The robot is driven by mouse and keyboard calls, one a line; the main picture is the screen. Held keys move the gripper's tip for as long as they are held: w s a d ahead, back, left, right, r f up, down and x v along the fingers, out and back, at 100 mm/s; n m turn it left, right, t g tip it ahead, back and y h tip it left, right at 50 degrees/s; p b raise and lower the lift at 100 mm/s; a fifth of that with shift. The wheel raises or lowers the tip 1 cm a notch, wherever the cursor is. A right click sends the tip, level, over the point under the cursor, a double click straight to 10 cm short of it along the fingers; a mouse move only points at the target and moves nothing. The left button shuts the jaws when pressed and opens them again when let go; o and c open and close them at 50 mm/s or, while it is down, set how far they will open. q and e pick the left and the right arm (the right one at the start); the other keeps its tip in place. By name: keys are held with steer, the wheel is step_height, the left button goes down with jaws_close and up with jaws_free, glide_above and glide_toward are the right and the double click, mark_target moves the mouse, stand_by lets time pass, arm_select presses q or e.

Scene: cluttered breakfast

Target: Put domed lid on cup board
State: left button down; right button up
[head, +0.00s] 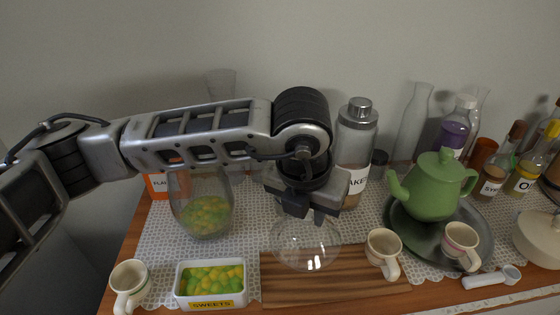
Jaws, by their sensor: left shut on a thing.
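The clear domed lid (306,248) hangs from my left gripper (307,213), which is shut on its top. The lid is over the back edge of the striped wooden cup board (315,286); whether it touches the board I cannot tell. A cream cup (383,250) stands at the board's right end, its handle toward the front. The glass is transparent, so the board shows through the lid's lower part. My right gripper is not in view.
A glass bowl of sweets (205,212) and a white sweets dish (211,284) stand left of the board, with another cup (130,284) beyond. A labelled jar (356,135) stands behind. A green teapot (436,190) on a metal tray (402,228) stands right.

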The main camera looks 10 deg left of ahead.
mark_target(308, 244)
arm_select(q)
steer(key=shift+s+d+f, duration=0.2)
steer(key=shift+d+f, duration=0.15)
steer(key=shift+f, duration=0.1)
steer(key=shift+f, duration=3.8)
steer(key=shift+f, duration=0.55)
steer(key=c, duration=0.5)
jaws_free()
